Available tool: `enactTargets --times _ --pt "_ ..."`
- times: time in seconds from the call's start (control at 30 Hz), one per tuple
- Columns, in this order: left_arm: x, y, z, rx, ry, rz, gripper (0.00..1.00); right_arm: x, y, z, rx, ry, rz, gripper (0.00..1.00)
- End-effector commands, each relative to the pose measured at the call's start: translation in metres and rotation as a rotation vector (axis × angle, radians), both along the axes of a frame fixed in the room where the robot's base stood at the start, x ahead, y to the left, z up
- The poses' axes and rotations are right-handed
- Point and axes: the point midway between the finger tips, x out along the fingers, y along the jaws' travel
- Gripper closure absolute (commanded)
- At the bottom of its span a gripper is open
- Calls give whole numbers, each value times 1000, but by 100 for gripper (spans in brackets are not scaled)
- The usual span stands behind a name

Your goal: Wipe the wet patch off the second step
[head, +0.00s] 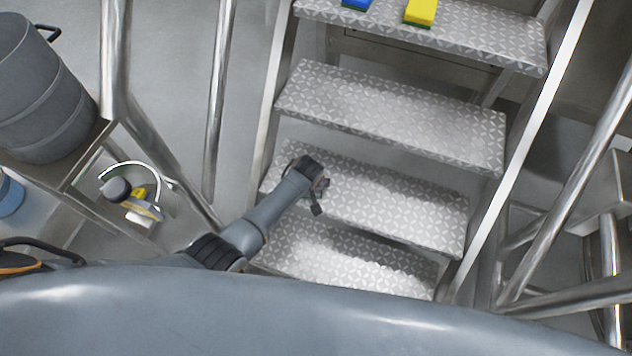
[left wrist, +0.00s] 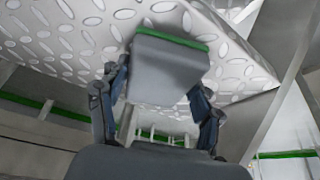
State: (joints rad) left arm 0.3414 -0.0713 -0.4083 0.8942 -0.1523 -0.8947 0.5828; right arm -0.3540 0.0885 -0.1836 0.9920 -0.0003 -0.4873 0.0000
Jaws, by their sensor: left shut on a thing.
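The metal stair has patterned treads in the head view: the bottom step (head: 345,262), the second step (head: 400,208), a third step (head: 400,120) and a higher one (head: 470,30). My left gripper (head: 318,200) is over the left part of the second step. In the left wrist view it is shut on a grey sponge-like block (left wrist: 168,68) with a green edge, close to a patterned tread (left wrist: 60,35). I cannot tell whether the block touches the tread. Pale sheen shows on several treads; I cannot make out a distinct wet patch. My right gripper is out of view.
A blue sponge (head: 357,4) and a yellow sponge (head: 421,11) lie on the higher step. Metal rails (head: 215,100) flank the stair. A grey drum (head: 40,90) stands on a stand at left, with small items (head: 135,200) below.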

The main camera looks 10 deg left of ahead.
Motion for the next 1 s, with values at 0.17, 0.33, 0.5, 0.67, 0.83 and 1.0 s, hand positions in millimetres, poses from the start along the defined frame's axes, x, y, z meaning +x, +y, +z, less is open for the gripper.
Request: enactTargets --times 0.17,0.33,0.5,0.67,0.83,1.0 --pt "3 15 -1 0 1 1 85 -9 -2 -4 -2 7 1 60" --pt "5 17 -2 0 0 1 85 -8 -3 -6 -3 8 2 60" --pt "6 15 -4 0 1 1 85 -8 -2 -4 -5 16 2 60" --pt "3 4 -4 -2 4 -2 85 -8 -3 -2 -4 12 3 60" --pt "-1 -11 -3 -2 5 -1 85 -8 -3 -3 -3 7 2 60" --pt "-2 -16 -3 0 4 0 85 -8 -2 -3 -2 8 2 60"
